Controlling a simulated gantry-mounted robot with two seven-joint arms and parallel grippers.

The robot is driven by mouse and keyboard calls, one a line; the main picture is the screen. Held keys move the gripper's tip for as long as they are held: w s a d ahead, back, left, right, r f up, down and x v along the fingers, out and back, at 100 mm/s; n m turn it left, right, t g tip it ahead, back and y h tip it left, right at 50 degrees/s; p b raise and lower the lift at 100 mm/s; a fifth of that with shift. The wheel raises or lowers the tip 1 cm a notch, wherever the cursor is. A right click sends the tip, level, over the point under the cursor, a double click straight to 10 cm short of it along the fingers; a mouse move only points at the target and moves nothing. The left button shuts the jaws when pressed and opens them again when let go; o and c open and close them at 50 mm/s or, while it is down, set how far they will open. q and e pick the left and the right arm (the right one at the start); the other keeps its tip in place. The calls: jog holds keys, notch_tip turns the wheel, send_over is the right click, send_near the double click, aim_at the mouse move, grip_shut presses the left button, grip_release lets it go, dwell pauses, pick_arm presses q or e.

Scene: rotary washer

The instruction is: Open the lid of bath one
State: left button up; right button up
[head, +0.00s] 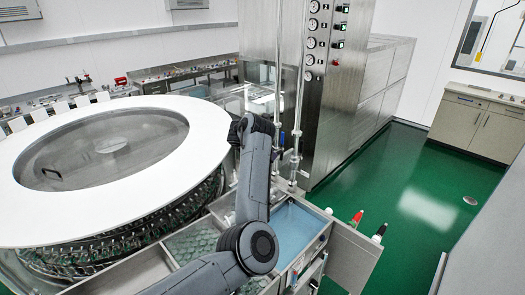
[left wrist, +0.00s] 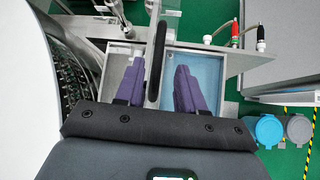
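In the left wrist view my left gripper (left wrist: 158,87) has its two purple fingers spread apart, one on each side of a black bar-shaped handle (left wrist: 157,50). A gap shows between the handle and each finger. In the head view my grey left arm crosses the baths, and I cannot make out its fingers there. Below it lie a bath with blue liquid (head: 292,231) and greenish compartments (head: 194,242). The blue bath also shows in the left wrist view (left wrist: 207,70). I cannot tell the lid's outline or which bath is bath one. My right gripper is not in view.
A large round washer with a white ring top (head: 95,205) stands left of the baths. A steel cabinet with gauges (head: 335,90) and vertical pipes (head: 302,100) rises behind them. Red and white nozzles (head: 357,217) stand at the right edge. Green floor (head: 425,200) is open on the right.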

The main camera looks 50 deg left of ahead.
pick_arm(q)
jog(key=shift+v, duration=2.3)
